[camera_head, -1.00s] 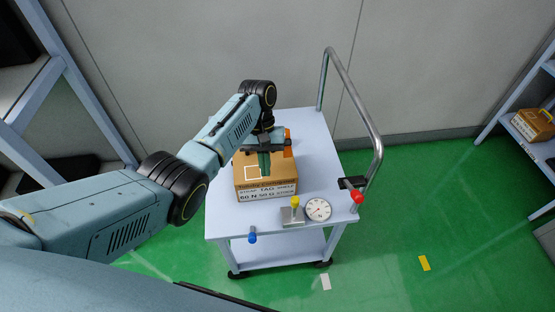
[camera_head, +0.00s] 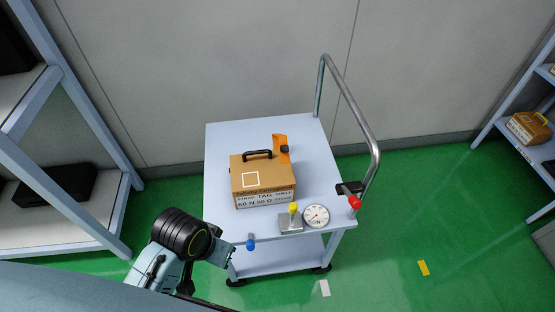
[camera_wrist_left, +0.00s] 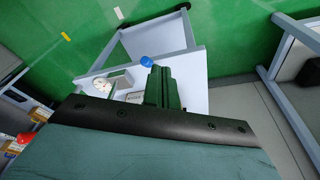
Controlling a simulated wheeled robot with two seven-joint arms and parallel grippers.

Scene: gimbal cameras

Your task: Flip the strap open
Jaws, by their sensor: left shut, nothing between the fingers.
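The brown case (camera_head: 263,178) sits on the cart with a black handle (camera_head: 258,154) on top and a printed label on its front. An orange strap (camera_head: 280,142) with a small black knob (camera_head: 285,149) is at its back right edge, extending beyond the top toward the back of the cart. My left arm is at the lower left in the head view, clear of the case. My left gripper (camera_wrist_left: 158,86) shows in the left wrist view, its dark green fingers shut and empty near the cart's blue knob (camera_wrist_left: 146,61). My right gripper is not in view.
The cart (camera_head: 225,145) has a metal push rail (camera_head: 350,90) at right. A yellow-topped block (camera_head: 291,217), a dial gauge (camera_head: 316,215) and a red knob (camera_head: 355,202) are at its front right. Shelves stand left and right. The tabletop left of the case is clear.

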